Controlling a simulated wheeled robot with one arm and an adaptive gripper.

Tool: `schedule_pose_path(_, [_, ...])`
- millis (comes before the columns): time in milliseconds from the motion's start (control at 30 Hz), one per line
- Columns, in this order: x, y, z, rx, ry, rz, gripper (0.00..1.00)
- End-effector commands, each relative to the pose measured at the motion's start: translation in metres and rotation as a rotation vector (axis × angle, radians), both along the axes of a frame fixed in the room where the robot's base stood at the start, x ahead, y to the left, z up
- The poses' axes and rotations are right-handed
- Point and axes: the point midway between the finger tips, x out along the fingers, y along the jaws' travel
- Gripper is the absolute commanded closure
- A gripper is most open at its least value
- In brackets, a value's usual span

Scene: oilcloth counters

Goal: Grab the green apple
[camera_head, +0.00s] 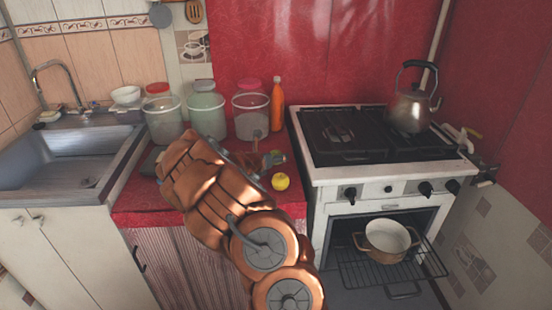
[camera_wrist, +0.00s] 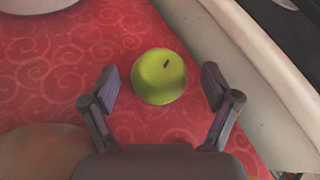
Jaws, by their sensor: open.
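The green apple (camera_wrist: 159,77) sits on the red patterned oilcloth in the wrist view, a little beyond and between my fingertips. In the head view it is a small yellow-green ball (camera_head: 280,182) near the counter's right front edge, just right of my arm. My gripper (camera_wrist: 158,85) is open and empty, with one finger on each side of the apple's near half and gaps on both sides. In the head view my gripper (camera_head: 274,160) is partly hidden by my own arm.
The white stove (camera_head: 390,170) stands close on the right, its side edge near the apple. Several jars (camera_head: 206,112) and an orange bottle (camera_head: 277,105) stand behind. A brownish round thing (camera_wrist: 45,152) lies at lower left in the wrist view. The sink (camera_head: 70,160) is left.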

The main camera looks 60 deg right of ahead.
Motion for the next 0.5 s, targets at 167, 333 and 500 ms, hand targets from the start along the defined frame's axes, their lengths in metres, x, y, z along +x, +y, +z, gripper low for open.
schedule_pose_path(167, [0.0003, 0.0002, 0.0, 0.0, 0.0, 0.001, 0.22])
schedule_pose_path(333, [0.0003, 0.0004, -0.0001, 0.0, 0.0, 0.001, 0.4])
schedule_pose_path(500, [0.0005, 0.0004, 0.0, 0.0, 0.0, 0.001, 0.58])
